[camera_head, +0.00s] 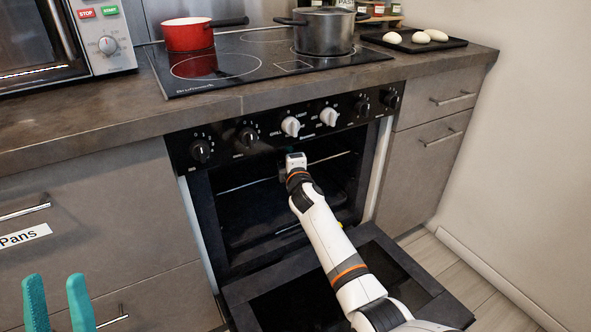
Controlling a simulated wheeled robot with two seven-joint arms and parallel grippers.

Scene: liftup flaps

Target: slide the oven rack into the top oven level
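The oven (225,255) has its door (405,268) folded down, and its cavity is dark inside. A thin pale bar (238,187) crosses the upper part of the cavity. It looks like the front edge of the oven rack, but I cannot tell its exact seating. My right arm reaches from the lower right over the open door, with its wrist at the upper opening near the bar. The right fingers are hidden, so their grip is unclear. My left gripper (56,282) shows two teal fingers at the lower left, apart and empty, away from the oven.
Oven knobs (290,126) stick out just above the opening. The counter above holds a red pot (188,36), a grey pot (325,32), a black tray (413,41) and a microwave (107,45). Drawers (425,165) flank the oven. Floor (455,272) shows at right.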

